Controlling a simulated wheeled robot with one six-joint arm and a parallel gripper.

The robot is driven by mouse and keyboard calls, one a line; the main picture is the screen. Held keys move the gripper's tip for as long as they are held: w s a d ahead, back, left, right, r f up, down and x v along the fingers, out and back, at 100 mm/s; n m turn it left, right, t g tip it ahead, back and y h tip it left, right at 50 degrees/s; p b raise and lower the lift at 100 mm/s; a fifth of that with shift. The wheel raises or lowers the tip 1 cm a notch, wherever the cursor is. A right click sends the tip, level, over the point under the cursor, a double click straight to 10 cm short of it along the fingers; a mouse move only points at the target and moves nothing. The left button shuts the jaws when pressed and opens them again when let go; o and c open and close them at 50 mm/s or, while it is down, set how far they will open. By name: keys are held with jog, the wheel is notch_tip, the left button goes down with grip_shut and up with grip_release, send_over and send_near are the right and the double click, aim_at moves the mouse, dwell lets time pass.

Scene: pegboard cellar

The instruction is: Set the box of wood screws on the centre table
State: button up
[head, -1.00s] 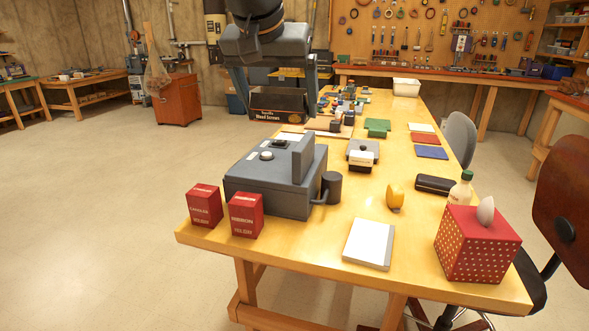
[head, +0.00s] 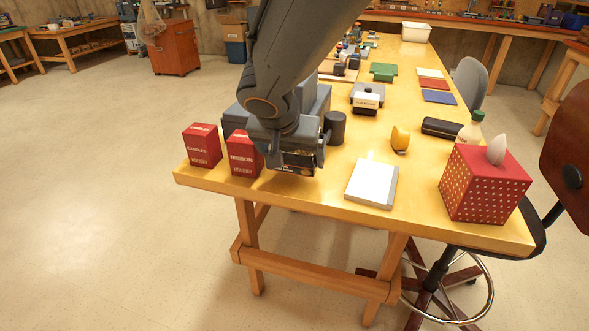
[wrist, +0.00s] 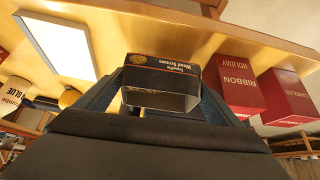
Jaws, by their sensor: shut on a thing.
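My arm hides part of the box in the head view.
The red ribbon box (head: 243,153) and red candles box (head: 202,146) stand just left of my gripper. A grey machine (head: 315,98) is behind it, with a dark cylinder (head: 335,128). The white notepad (head: 372,183) lies to the right. Bare tabletop shows along the front edge.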

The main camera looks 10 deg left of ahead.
aim_at(293, 171)
jog(key=shift+f, duration=1.95)
jog(key=shift+f+b, duration=0.15)
jog(key=shift+b, duration=0.25)
jog(key=o, duration=1.4)
jog(key=shift+c, duration=0.2)
jog(key=shift+r+p, duration=0.2)
jog(key=shift+p, duration=0.15)
jog(key=v, duration=1.2)
